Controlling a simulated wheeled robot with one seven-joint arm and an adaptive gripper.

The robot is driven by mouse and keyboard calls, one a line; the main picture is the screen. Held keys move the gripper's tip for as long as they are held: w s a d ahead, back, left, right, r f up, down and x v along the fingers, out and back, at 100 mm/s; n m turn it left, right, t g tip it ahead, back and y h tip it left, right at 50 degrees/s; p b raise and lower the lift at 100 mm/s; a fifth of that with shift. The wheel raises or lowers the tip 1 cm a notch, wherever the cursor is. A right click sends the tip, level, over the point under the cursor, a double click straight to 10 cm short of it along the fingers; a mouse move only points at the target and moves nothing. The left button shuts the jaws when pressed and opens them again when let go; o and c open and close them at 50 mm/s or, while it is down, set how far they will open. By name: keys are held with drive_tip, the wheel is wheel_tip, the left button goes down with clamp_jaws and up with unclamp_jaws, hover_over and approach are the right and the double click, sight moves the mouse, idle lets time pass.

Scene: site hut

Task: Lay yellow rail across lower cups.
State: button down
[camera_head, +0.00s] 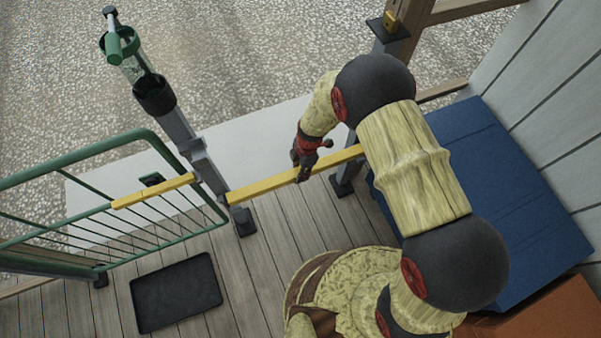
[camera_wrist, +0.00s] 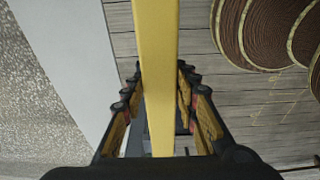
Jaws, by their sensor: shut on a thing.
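The yellow rail (camera_head: 262,186) lies nearly level between two grey posts, its left end close beside the left post (camera_head: 207,174) and its right end near the right post (camera_head: 346,170), partly behind my arm. My gripper (camera_head: 303,168) is shut on the rail near its middle. In the wrist view the rail (camera_wrist: 156,70) runs straight between the two fingers (camera_wrist: 160,100). A small grey bracket (camera_head: 193,147) shows on the left post. The lower cups are not clear, and I cannot tell whether either rail end touches one.
A green gate (camera_head: 75,157) with a shorter yellow bar (camera_head: 153,190) stands left of the left post. A black tray (camera_head: 176,292) lies on the decking. A blue box (camera_head: 510,200) is at the right by the wall. A green-topped holder (camera_head: 120,43) tops the left post.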

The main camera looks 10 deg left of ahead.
drive_tip(key=shift+f+b, duration=1.5)
drive_tip(key=shift+f, duration=0.25)
drive_tip(key=c, duration=1.3)
unclamp_jaws()
drive_tip(key=r, duration=0.4)
drive_tip(key=d+r, duration=0.1)
drive_tip(key=r, duration=0.3)
drive_tip(key=w+r, duration=0.1)
drive_tip(key=r, duration=0.2)
drive_tip(key=shift+d+r, duration=0.25)
drive_tip(key=shift+r, duration=0.15)
